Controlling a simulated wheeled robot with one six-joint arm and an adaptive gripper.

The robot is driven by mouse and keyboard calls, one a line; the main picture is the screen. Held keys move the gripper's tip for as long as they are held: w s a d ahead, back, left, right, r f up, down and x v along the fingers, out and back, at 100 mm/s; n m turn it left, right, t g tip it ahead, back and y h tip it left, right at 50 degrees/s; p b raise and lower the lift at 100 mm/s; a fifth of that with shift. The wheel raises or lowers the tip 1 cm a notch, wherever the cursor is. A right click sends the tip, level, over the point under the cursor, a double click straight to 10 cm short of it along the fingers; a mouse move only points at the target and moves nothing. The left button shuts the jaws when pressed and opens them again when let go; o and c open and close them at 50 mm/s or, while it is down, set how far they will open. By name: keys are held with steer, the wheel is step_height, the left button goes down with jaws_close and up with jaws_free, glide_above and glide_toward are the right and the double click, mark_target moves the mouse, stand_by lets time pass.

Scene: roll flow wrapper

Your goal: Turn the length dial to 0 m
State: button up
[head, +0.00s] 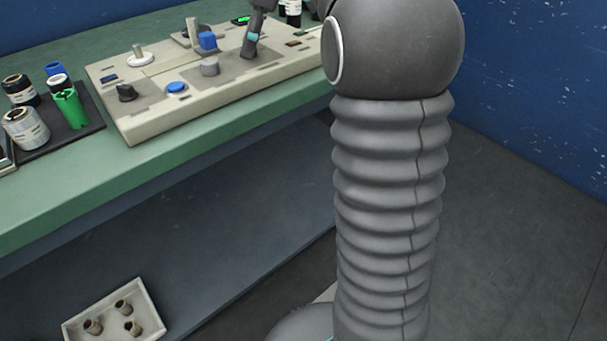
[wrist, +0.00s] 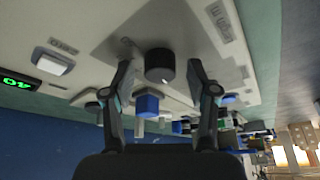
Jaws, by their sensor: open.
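In the wrist view a dark round dial (wrist: 159,64) stands on the pale panel, in the gap between the fingertips of my gripper (wrist: 160,75). It has a small light mark on its edge. The fingers stand apart, one on each side, with a visible gap to the dial.
A green display (wrist: 19,81) appears to read 40. Jars and a green cup (head: 70,108) stand left on a dark tray.

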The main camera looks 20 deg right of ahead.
steer(key=m+b, duration=0.1)
steer(key=m, duration=0.1)
steer(key=m+t, duration=0.1)
steer(key=shift+s+a+f+m+h+b, duration=0.1)
steer(key=shift+f+m+h+b, duration=0.05)
steer(key=shift+m+h+b, duration=0.2)
steer(key=m+t+h+b, duration=0.1)
steer(key=m+b, duration=0.2)
steer(key=m, duration=0.1)
steer(key=shift+t, duration=0.3)
steer(key=m+b, duration=0.1)
steer(key=m, duration=0.1)
steer(key=m+h+b, duration=0.1)
steer(key=m+b, duration=0.1)
steer(key=shift+a+h, duration=0.15)
steer(key=shift+h, duration=0.1)
steer(key=m+h+b, duration=0.1)
steer(key=m+b, duration=0.3)
steer(key=shift+a+f+m+t+h, duration=0.1)
steer(key=shift+m+t+h, duration=0.2)
steer(key=shift+m+h, duration=0.1)
steer(key=p+v, duration=0.6)
steer(key=v, duration=0.9)
steer(key=s+d+f+n+t+p, duration=0.1)
steer(key=s+f+p, duration=0.4)
steer(key=s+f, duration=1.7)
steer(key=shift+s+f+n+y, duration=0.15)
steer(key=shift+f+n+y, duration=0.4)
steer(key=shift+f, duration=1)
steer(key=shift+d, duration=0.1)
